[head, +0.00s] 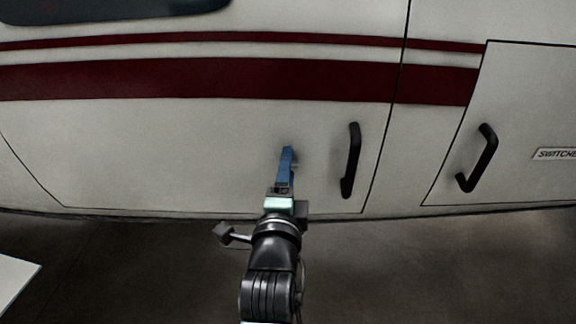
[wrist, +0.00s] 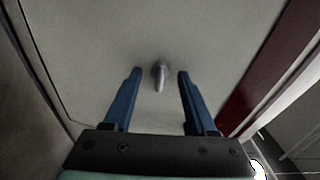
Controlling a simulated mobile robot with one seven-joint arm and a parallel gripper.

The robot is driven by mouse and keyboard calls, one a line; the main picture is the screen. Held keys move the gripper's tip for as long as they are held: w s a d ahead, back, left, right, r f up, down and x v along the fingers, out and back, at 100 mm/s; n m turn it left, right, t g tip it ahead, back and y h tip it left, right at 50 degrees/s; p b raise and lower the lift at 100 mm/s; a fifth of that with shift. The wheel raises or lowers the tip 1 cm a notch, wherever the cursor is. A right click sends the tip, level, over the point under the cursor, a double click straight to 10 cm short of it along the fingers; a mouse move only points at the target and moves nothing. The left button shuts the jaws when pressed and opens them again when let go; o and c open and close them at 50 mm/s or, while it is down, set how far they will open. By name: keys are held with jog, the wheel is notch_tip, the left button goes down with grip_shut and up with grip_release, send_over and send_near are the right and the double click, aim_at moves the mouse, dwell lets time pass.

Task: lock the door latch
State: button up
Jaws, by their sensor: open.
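The door latch (wrist: 160,76) is a small grey metal lever on the pale door panel. In the wrist view it sits between the two blue fingers, with a gap on either side. My gripper (head: 287,150) is open and faces the lower part of the door (head: 190,145). In the head view its blue fingers cover most of the latch; only a small grey bit shows beside them. I cannot tell whether the fingertips touch the door.
A black handle (head: 350,160) stands out from the same door, right of my gripper. Another black handle (head: 477,158) is on the panel farther right, beside a label (head: 556,154). Dark red stripes run above. The dark floor (head: 130,265) below looks clear, with a white corner at lower left.

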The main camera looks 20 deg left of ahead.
jog(key=p+v, duration=0.1)
jog(key=v, duration=0.4)
dwell(0.3)
jog(key=d+r+n+t+h+p, duration=0.1)
jog(key=d+r+n+t, duration=0.25)
jog(key=r, duration=0.85)
jog(key=d+r+n+t+h+p, duration=0.1)
jog(key=d+r+n+t, duration=0.3)
jog(key=r, duration=0.8)
jog(key=s+d+r+n+h, duration=0.1)
jog(key=s+d+r+n, duration=0.1)
jog(key=r, duration=0.4)
jog(key=s+d+r+n+t+h+p, duration=0.1)
jog(key=s+d+r+n, duration=0.1)
jog(key=s+r, duration=0.3)
jog(key=s+d+r+n+t+h+p, duration=0.1)
jog(key=s+d+r, duration=0.3)
jog(key=r, duration=0.5)
jog(key=shift+n, duration=0.85)
jog(key=shift+d+t, duration=0.1)
jog(key=shift+t, duration=0.15)
jog(key=shift+c, duration=0.6)
jog(key=shift+d, duration=0.1)
